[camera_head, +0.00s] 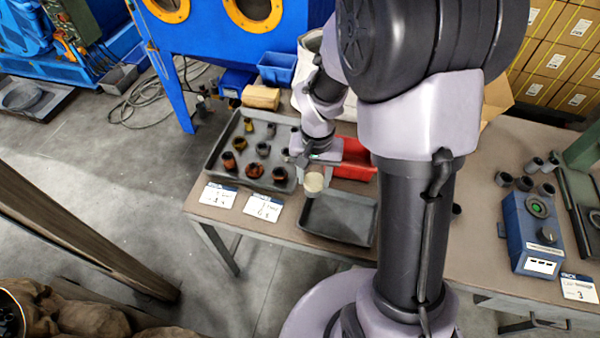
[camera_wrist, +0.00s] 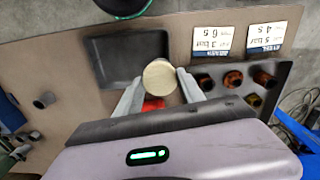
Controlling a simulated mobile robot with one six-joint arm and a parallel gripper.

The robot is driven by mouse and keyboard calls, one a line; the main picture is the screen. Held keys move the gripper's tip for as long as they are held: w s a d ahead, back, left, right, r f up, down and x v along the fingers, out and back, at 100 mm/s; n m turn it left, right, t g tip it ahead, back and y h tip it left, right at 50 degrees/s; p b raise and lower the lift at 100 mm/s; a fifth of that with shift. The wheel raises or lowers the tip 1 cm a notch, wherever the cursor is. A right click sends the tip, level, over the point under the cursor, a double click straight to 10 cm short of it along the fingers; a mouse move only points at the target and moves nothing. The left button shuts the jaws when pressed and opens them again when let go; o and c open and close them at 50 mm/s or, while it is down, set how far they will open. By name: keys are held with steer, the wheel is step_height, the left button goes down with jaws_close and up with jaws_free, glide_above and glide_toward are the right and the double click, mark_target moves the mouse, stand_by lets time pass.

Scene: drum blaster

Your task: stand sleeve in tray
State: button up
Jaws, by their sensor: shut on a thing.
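My gripper (camera_head: 314,168) is shut on a sleeve (camera_head: 314,183) with a pale, cream-coloured round end. In the wrist view the sleeve (camera_wrist: 160,78) sits between the two grey fingers, its round end facing the camera. The sleeve's far end is hidden.
A larger tray (camera_head: 213,160) at left holds several rusty and dark sleeves. Label cards (camera_head: 218,195) lie along the bench's front edge. A red bin (camera_head: 355,160) stands behind the empty tray. A blue gauge box (camera_head: 533,230) and several grey sleeves (camera_head: 525,183) are at right.

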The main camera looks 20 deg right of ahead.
steer(key=s+d+r+m+p, duration=0.35)
steer(key=d+m, duration=0.35)
steer(key=m, duration=0.3)
steer(key=f+b, duration=0.3)
steer(key=f, duration=0.1)
steer(key=f+b, duration=0.4)
steer(key=f, duration=0.1)
steer(key=f+b, duration=0.4)
steer(key=f, duration=0.1)
steer(key=shift+s+f, duration=0.25)
steer(key=shift+s, duration=0.05)
steer(key=shift+f+b, duration=0.65)
steer(key=shift+b, duration=0.1)
steer(key=o, duration=1.4)
steer(key=shift+o, duration=0.2)
